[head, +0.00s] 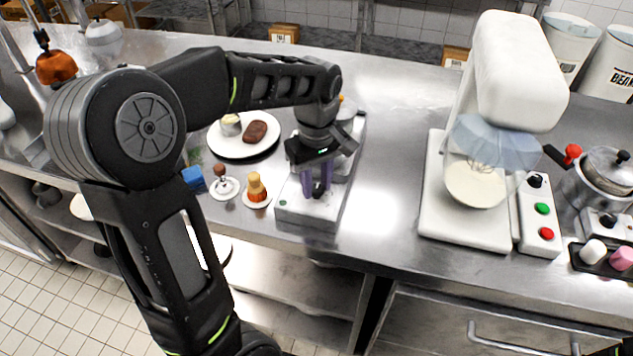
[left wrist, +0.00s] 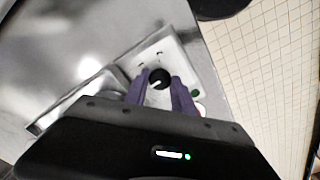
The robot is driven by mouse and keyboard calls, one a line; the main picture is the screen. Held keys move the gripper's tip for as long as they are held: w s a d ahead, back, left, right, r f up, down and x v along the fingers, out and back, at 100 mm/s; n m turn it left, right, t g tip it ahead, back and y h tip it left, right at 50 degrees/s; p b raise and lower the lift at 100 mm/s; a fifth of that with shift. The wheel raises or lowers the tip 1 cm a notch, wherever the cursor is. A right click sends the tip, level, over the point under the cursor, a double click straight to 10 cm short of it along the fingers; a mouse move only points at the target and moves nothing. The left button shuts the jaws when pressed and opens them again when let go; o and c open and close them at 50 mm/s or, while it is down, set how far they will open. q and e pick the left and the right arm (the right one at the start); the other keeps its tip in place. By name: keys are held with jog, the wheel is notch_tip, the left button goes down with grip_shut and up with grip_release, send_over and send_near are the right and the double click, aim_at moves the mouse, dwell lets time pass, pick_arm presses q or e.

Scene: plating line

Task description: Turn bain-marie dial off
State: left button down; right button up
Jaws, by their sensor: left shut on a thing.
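The bain-marie (head: 312,211) is a pale grey metal unit at the front edge of the counter, in the middle of the head view. Its dial (left wrist: 159,77) is a round black knob with a light pointer mark, seen in the left wrist view. My left gripper (head: 317,190) points down over the front of the unit. In the left wrist view its purple fingers (left wrist: 158,88) stand on both sides of the dial and are shut on it. My right gripper is not in view.
A plate (head: 243,149) with food and two small stands with eggcup-like items (head: 224,187) (head: 257,190) are left of the unit. A white stand mixer (head: 464,222) and a steel pot (head: 606,178) are at the right. The counter between bain-marie and mixer is clear.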

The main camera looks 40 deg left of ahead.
aim_at(317, 189)
pick_arm(q)
jog(key=c, duration=1.1)
grip_release()
jog(key=shift+o, duration=0.2)
jog(key=shift+r, duration=0.15)
notch_tip(317, 189, up, 8)
jog(key=shift+f+b, duration=0.2)
jog(key=shift+b, duration=0.15)
